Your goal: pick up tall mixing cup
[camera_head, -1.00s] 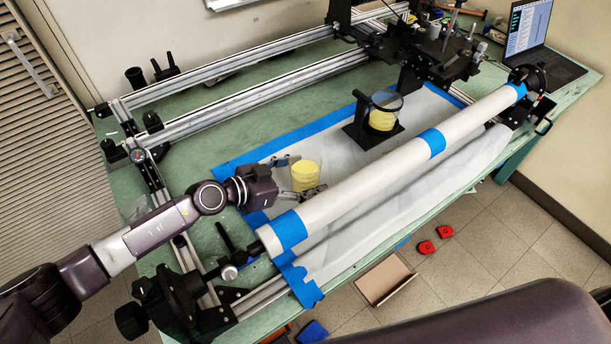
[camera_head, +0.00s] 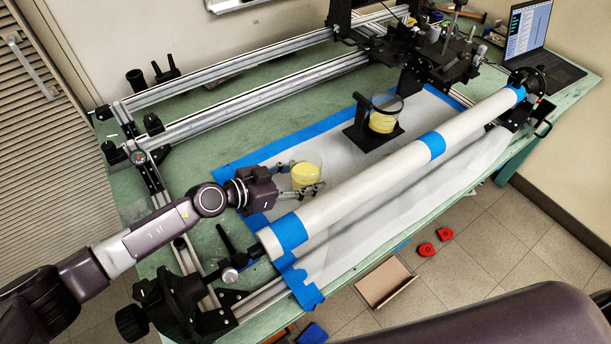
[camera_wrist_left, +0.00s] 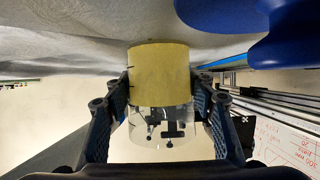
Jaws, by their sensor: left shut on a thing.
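The tall mixing cup (camera_head: 306,175) is a clear cup with yellow contents, standing at the near left of the white sheet in the head view. My left gripper (camera_head: 300,191) is shut on it, with a finger seen along its near side. In the left wrist view the cup (camera_wrist_left: 159,80) sits between the two fingers of my left gripper (camera_wrist_left: 160,112), which touch both its sides. I cannot tell whether its base is off the sheet. My right gripper is not in view.
A second cup with yellow contents (camera_head: 382,122) stands in a black holder (camera_head: 360,128). A long white roller (camera_head: 365,169) with blue tape runs diagonally close beside the held cup. Metal rails (camera_head: 240,98) lie behind. The white sheet (camera_head: 335,148) between the cups is clear.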

